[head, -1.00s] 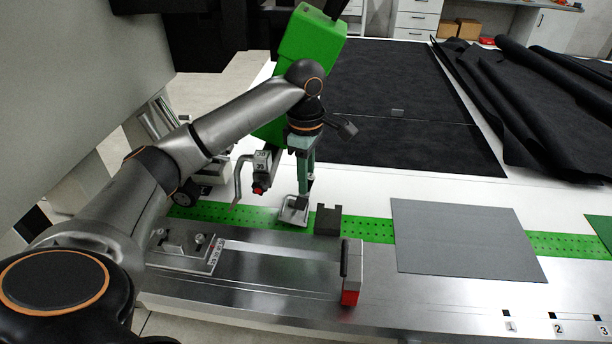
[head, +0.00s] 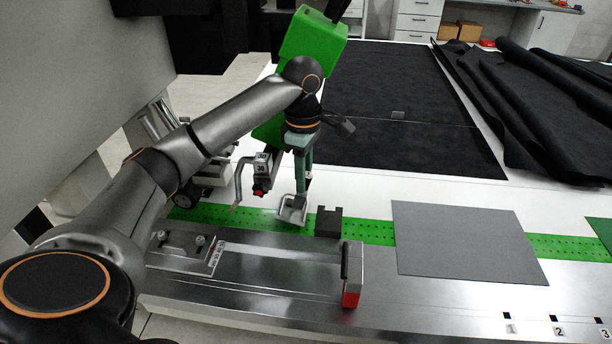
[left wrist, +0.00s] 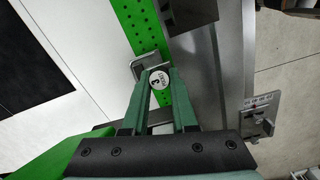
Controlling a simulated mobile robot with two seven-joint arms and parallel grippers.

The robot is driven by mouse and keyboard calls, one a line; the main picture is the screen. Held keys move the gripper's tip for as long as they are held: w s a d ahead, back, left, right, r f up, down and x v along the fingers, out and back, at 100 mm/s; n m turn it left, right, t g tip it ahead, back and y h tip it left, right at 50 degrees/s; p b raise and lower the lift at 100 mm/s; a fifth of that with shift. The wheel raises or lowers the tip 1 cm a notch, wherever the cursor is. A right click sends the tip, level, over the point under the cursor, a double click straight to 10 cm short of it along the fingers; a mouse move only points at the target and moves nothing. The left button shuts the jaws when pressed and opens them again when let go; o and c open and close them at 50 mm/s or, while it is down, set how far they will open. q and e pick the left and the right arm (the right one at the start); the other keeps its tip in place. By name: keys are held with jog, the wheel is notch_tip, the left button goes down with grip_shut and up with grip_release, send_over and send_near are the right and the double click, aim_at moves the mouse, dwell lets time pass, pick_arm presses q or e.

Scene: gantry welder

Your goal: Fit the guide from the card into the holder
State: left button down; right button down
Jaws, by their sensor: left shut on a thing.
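My left gripper (head: 301,193) is shut on the guide (head: 291,214), a bent bright metal piece low over the green perforated strip. In the left wrist view the guide (left wrist: 152,65) shows between the fingertips of my left gripper (left wrist: 158,74), with a round white disc marked 3 there. What looks like the holder (head: 261,172), a block with a "38" label and red knob, hangs under the green welder head, left of the gripper. The guide is apart from it. I cannot make out the card for certain; a small plate with printed numbers (head: 216,256) lies on the bed.
The green perforated strip (head: 360,230) runs along the metal bed (head: 270,285). A dark block (head: 328,222) stands just right of the guide. A red-footed stop (head: 352,275) is nearer. A grey sheet (head: 465,240) lies to the right. A curved metal arm (head: 240,185) hangs left of the holder.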

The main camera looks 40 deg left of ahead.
pick_arm(q)
jog(key=shift+s+a, duration=0.2)
jog(key=shift+a, duration=0.5)
jog(key=shift+f, duration=0.4)
dwell(0.4)
jog(key=shift+r, duration=0.4)
jog(key=shift+s+a, duration=0.3)
jog(key=shift+a, duration=0.65)
dwell(0.6)
jog(key=shift+f, duration=0.4)
jog(key=shift+r, duration=0.4)
dwell(0.3)
jog(key=shift+s+a, duration=0.15)
jog(key=shift+a, duration=0.35)
jog(key=shift+s+a, duration=0.15)
jog(key=shift+a, duration=0.35)
dwell(0.5)
